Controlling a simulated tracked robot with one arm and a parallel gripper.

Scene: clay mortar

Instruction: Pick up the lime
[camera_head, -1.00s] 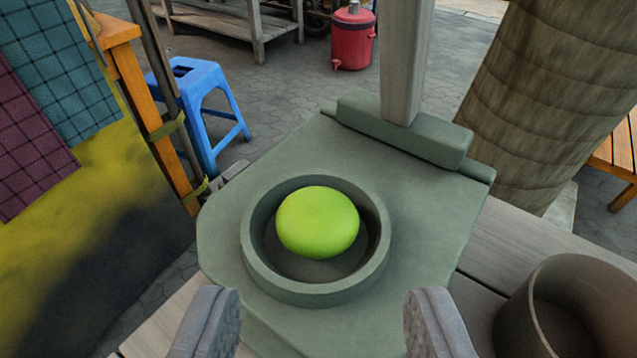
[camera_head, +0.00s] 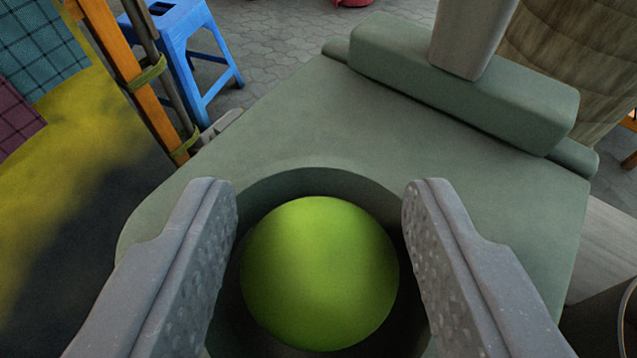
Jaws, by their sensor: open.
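My gripper (camera_head: 320,200) is open, with one finger on the left of the lime and one on the right. A dark gap shows between the lime and each finger. The fingers overlap the mortar's rim in the picture. The near part of the mortar is cut off by the bottom of the frame, and I cannot tell how deep the fingertips are.
A dark pot (camera_head: 605,325) stands at the lower right. A blue stool (camera_head: 185,50) and a yellow-black cloth (camera_head: 90,210) are at the left.

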